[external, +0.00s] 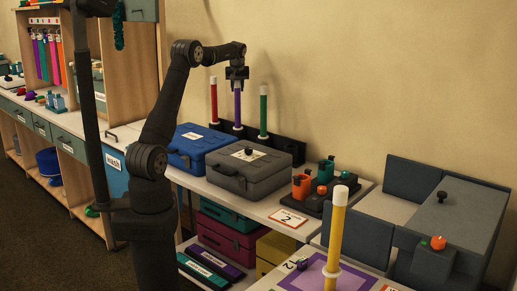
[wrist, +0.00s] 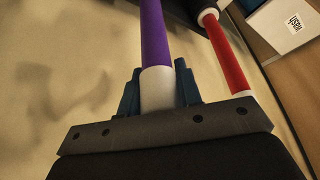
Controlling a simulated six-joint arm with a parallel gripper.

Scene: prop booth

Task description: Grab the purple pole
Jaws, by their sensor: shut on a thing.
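The purple pole (external: 237,108) stands upright in the black rack at the back of the bench, between a red pole (external: 214,101) and a green pole (external: 263,113). My gripper (external: 237,82) is at the top end of the purple pole. In the wrist view the purple pole (wrist: 154,35) runs up to a white end section (wrist: 157,88), and my gripper's blue fingers (wrist: 157,92) are shut on that white end from both sides. The red pole (wrist: 226,55) shows to the right in the wrist view, apart from the fingers.
The black rack (external: 290,150) holds the poles against the wall. A blue case (external: 198,146) and a grey case (external: 247,173) stand in front of it. A yellow pole (external: 337,225) stands upright at the front right. Open air lies above the cases.

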